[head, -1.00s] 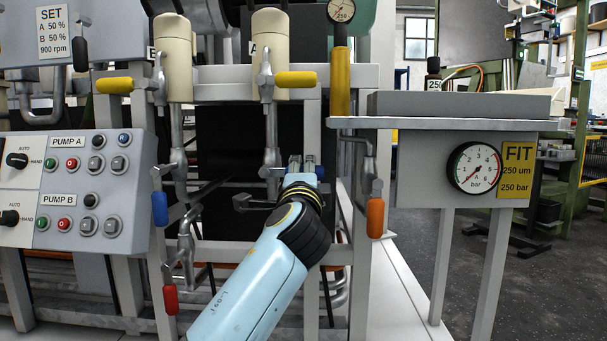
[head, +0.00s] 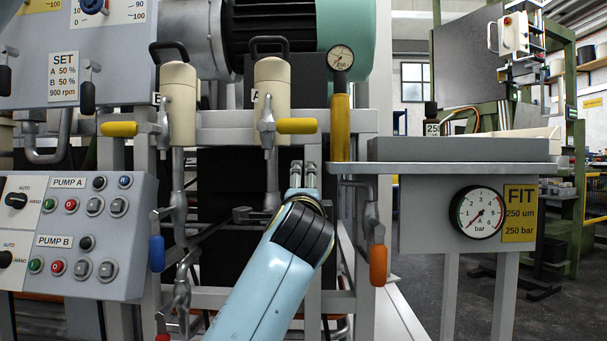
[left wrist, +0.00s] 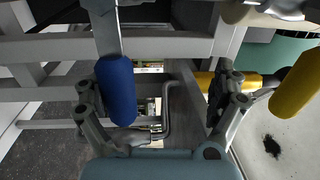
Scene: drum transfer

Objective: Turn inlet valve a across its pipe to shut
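Filter A's upper valve has a yellow handle (head: 297,126), level across its upright pipe in the head view. My left gripper (head: 300,187) is just below it, in front of the pipework, and hides part of the pipe behind. In the left wrist view the left gripper (left wrist: 154,92) has its fingers wide apart. A blue handle (left wrist: 116,90) lies near the left finger, on the inner side; touching cannot be told. A yellow handle (left wrist: 297,82) is right of the right finger. Which handle is inlet valve a cannot be told. My right gripper is not in view.
Another yellow handle (head: 119,129) and a blue handle (head: 157,254) are on the left pipe. An orange handle (head: 378,265) hangs to the right of my arm. The pump panel (head: 130,275) is at left. A grey bench (head: 465,150) with a gauge (head: 477,213) is at right.

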